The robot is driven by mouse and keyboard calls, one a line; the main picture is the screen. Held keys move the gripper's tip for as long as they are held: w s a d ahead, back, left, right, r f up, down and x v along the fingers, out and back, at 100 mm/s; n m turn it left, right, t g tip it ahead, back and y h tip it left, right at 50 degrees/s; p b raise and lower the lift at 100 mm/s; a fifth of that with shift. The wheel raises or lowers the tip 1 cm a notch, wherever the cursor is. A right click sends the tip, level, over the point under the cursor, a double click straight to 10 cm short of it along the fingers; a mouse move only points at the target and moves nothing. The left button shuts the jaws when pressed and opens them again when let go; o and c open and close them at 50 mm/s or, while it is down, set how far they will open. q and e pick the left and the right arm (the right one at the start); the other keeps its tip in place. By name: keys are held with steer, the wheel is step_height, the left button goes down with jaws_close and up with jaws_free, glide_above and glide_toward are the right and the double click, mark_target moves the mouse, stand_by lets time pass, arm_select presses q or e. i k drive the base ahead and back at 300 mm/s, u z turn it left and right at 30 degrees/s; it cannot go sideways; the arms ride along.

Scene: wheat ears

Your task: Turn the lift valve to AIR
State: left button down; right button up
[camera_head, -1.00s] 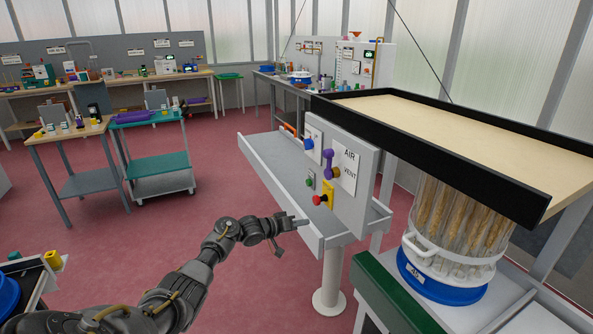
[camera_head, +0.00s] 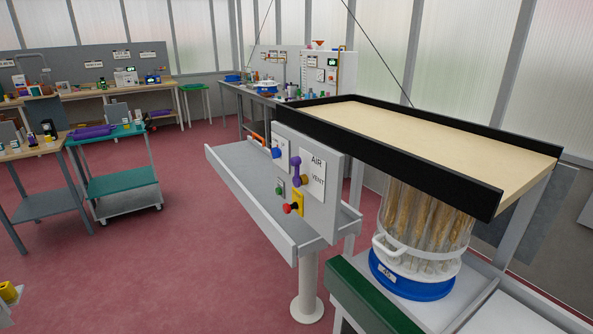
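The lift valve is a purple handle (camera_head: 296,167) on the grey control panel (camera_head: 325,215), beside a white plate (camera_head: 314,176) marked AIR at the top and VENT lower down. The handle stands roughly upright, with its upper end towards the AIR side and a brownish knob at its lower right. A blue knob (camera_head: 277,153), a small green button (camera_head: 279,190) and a red knob on a yellow plate (camera_head: 293,207) share the panel. Neither of my grippers shows in the head view now.
A grey tray ledge (camera_head: 240,190) runs along the panel's front. A sand-coloured table with black rims (camera_head: 400,160) stands right, above a clear cylinder of wheat ears (camera_head: 425,230) on a blue base. A green-edged bench (camera_head: 370,295) is at the front.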

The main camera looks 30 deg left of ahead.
mark_target(295, 161)
steer(key=z, duration=1.75)
steer(key=i, duration=0.85)
steer(key=u, duration=1.9)
